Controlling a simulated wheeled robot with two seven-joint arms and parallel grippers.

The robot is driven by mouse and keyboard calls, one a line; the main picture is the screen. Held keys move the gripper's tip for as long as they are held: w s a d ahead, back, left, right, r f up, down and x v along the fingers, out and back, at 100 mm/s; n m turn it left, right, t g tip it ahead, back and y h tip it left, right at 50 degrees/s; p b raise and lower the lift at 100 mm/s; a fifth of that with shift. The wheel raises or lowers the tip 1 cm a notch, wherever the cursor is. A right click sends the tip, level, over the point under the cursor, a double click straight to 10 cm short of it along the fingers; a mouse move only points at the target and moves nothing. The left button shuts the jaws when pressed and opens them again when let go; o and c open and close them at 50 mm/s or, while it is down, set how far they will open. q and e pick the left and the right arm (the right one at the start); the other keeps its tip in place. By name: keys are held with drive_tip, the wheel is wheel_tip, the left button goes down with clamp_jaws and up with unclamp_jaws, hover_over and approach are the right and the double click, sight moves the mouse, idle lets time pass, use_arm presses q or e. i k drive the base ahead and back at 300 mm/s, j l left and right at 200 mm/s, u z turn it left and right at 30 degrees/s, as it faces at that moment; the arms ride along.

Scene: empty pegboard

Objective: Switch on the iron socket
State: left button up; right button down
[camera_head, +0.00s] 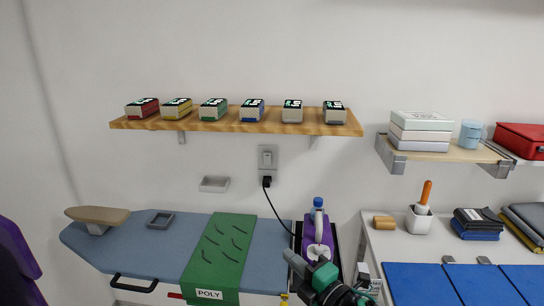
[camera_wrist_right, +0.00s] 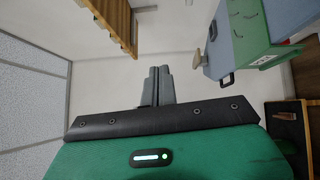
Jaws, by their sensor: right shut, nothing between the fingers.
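The iron socket (camera_head: 267,158) is a grey wall plate with a pale switch, below the wooden shelf. A black plug (camera_head: 267,182) sits at its lower end, and a black cord runs down from it toward the iron. The purple and grey iron (camera_head: 318,234) stands at the right end of the ironing board. My right gripper (camera_head: 288,254) is low in front of the board's right end, below and apart from the socket. Its fingers are together and empty, as the wrist view (camera_wrist_right: 159,72) also shows. I cannot make out the switch position. My left gripper is not in view.
The wooden shelf (camera_head: 240,124) with several small boxes juts out above the socket. The blue ironing board (camera_head: 150,240) carries a green cloth (camera_head: 218,255) marked POLY. A small wall tray (camera_head: 214,184) hangs left of the socket. A white table (camera_head: 375,250) stands right.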

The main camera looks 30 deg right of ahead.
sight(267, 155)
drive_tip(key=i+l, duration=0.95)
